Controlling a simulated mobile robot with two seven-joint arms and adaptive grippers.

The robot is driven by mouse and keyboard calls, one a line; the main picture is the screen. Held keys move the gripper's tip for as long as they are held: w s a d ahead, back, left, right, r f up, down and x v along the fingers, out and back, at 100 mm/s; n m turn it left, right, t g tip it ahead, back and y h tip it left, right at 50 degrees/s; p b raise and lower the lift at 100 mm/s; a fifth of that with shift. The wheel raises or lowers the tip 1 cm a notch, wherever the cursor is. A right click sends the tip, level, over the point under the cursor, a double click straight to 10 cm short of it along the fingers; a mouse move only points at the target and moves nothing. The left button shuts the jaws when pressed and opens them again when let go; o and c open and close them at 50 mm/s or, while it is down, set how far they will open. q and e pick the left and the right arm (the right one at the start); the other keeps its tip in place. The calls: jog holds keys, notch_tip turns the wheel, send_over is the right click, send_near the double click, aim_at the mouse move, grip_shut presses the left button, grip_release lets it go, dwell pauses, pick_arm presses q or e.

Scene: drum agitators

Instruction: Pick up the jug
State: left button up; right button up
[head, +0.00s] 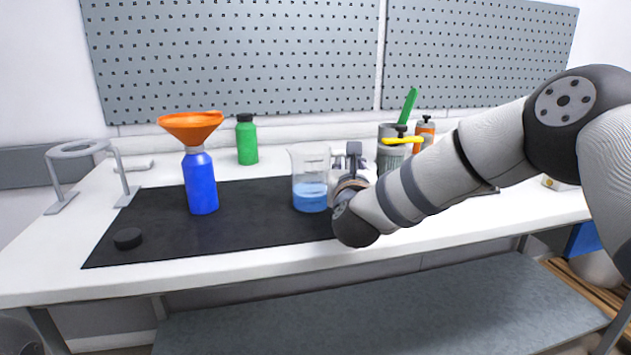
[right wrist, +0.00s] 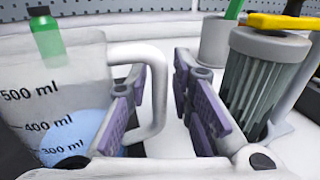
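The jug (head: 309,182) is a clear beaker with blue liquid, upright on the black mat (head: 250,228). It fills the left of the right wrist view (right wrist: 50,105), showing millilitre marks and a handle on its right side. My right gripper (head: 351,158) is just right of the jug. In the right wrist view its purple-padded fingers (right wrist: 160,100) are spread, and the handle's outer bar shows between them. The left finger overlaps the handle's opening; I cannot tell whether it is inside the loop. My left gripper is out of view.
A blue bottle (head: 201,184) with an orange funnel (head: 190,126) stands left of the jug. A green bottle (head: 246,140) stands behind. A ribbed grey container with a yellow handle (right wrist: 265,75) is close right of my right gripper. The mat's left part is mostly clear.

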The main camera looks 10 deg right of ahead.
grip_shut()
jog(key=shift+r, duration=0.1)
jog(key=shift+r, duration=0.5)
notch_tip(320, 180, up, 2)
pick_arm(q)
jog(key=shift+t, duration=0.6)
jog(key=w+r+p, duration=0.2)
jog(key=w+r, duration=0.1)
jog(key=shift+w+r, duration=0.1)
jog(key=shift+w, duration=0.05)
pick_arm(e)
jog(key=s+a+r, duration=0.5)
jog(key=s+r, duration=0.5)
jog(key=s, duration=0.3)
jog(key=shift+a, duration=0.2)
